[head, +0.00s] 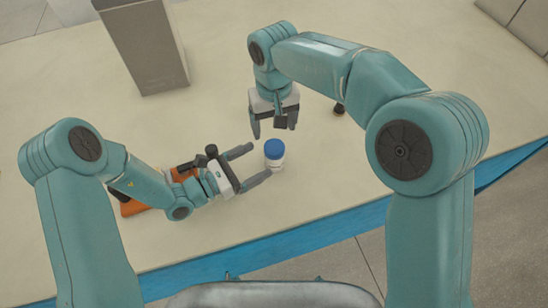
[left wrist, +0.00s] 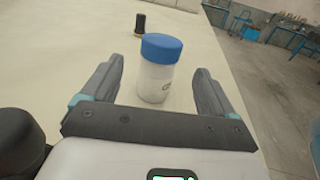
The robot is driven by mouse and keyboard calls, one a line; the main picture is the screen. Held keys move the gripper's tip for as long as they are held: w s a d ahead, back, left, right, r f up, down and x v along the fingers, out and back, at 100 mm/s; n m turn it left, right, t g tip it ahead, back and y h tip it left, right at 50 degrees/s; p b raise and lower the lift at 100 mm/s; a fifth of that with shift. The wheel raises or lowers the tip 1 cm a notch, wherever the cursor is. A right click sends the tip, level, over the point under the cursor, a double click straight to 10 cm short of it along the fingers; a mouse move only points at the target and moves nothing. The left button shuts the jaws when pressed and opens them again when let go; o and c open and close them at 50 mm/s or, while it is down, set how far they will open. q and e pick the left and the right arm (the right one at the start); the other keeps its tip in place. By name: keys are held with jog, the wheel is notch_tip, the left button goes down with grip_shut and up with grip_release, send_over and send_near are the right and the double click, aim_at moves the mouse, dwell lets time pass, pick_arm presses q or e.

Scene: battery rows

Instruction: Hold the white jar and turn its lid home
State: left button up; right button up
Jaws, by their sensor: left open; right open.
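The white jar (head: 274,162) stands upright on the table with a blue lid (head: 275,147) on top. In the left wrist view the jar (left wrist: 154,82) and its lid (left wrist: 161,47) show between the fingers. My left gripper (head: 258,164) is open, with its fingertips on either side of the jar; whether they touch it I cannot tell. My right gripper (head: 273,128) is open and empty, pointing down just beyond the lid. Whether the lid is fully seated cannot be told.
A tall grey box (head: 143,45) stands at the back left. A small dark object (head: 339,108) stands right of my right gripper; in the left wrist view a black and tan object (left wrist: 139,25) stands behind the jar. An orange item (head: 133,206) lies partly behind my left arm. The table's blue front edge (head: 270,245) is close.

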aim_at(269, 154)
pick_arm(q)
jog(key=shift+x, duration=2.45)
grip_shut()
